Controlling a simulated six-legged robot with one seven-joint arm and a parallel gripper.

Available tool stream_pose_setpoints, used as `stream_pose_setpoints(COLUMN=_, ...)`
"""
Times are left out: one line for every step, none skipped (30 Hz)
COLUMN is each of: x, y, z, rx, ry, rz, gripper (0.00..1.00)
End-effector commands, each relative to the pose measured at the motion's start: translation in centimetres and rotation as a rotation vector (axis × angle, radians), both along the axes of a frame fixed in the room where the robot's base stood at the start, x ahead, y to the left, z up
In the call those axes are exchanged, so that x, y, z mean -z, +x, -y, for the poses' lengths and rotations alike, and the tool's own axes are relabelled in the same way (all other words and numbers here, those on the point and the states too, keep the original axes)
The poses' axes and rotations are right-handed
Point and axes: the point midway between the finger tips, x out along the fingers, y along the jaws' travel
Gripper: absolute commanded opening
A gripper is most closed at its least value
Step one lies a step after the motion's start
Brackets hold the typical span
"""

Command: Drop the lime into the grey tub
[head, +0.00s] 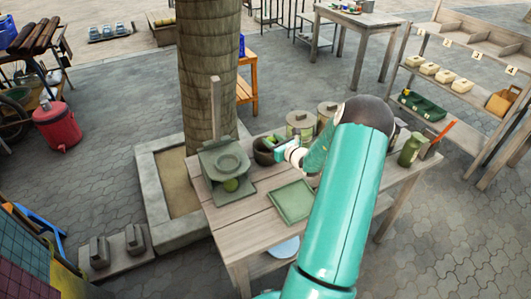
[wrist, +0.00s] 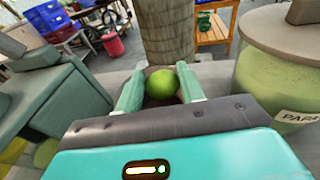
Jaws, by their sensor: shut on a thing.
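The lime (wrist: 161,84) is a round bright green fruit held between the two pale green fingers of my gripper (wrist: 160,88). In the head view my gripper (head: 279,148) is at the right rim of a dark grey tub (head: 264,156) on the wooden table. The tub seems to be just below or behind the fingertips. The lime cannot be made out clearly in the head view. How high it is above the tub is hard to tell.
A square green tray (head: 291,202) lies in front. Lidded jars (head: 300,124) stand behind, and one is close on the right in the wrist view. A tree trunk (head: 210,75) rises behind.

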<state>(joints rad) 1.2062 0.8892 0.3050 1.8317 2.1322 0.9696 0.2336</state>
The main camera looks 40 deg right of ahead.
Motion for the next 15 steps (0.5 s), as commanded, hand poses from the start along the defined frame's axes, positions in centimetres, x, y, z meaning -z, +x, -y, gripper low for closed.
stream_pose_setpoints(x=0.37, y=0.1, z=-0.05, rx=-0.001, ry=0.001, rz=0.001, gripper=0.12)
stream_pose_setpoints(x=0.55, y=0.12, z=-0.05, rx=-0.001, ry=0.001, rz=0.001, gripper=0.12)
stream_pose_setpoints(x=0.75, y=0.14, z=-0.05, rx=-0.001, ry=0.001, rz=0.001, gripper=0.12)
stream_pose_setpoints(x=0.86, y=0.16, z=-0.05, rx=-0.001, ry=0.001, rz=0.001, gripper=0.12)
stream_pose_setpoints(x=0.94, y=0.18, z=-0.05, rx=-0.001, ry=0.001, rz=0.001, gripper=0.12)
stream_pose_setpoints(x=0.99, y=0.21, z=-0.05, rx=-0.001, ry=0.0, rz=0.001, gripper=0.12)
stream_pose_setpoints(x=1.02, y=0.24, z=-0.06, rx=-0.001, ry=0.0, rz=0.001, gripper=0.12)
stream_pose_setpoints(x=1.02, y=0.26, z=-0.05, rx=-0.001, ry=0.0, rz=0.002, gripper=0.12)
stream_pose_setpoints(x=1.01, y=0.29, z=-0.05, rx=-0.001, ry=0.0, rz=0.002, gripper=0.12)
stream_pose_setpoints(x=1.01, y=0.31, z=-0.06, rx=-0.001, ry=0.0, rz=0.002, gripper=0.12)
stream_pose_setpoints(x=1.0, y=0.33, z=-0.05, rx=-0.001, ry=0.0, rz=0.002, gripper=0.12)
stream_pose_setpoints(x=1.0, y=0.34, z=-0.04, rx=-0.001, ry=0.0, rz=0.001, gripper=0.12)
stream_pose_setpoints(x=1.0, y=0.39, z=-0.04, rx=-0.001, ry=0.0, rz=0.001, gripper=0.4)
stream_pose_setpoints(x=1.0, y=0.41, z=-0.04, rx=-0.001, ry=0.0, rz=0.001, gripper=0.46)
stream_pose_setpoints(x=1.0, y=0.42, z=-0.04, rx=-0.001, ry=0.0, rz=0.001, gripper=0.54)
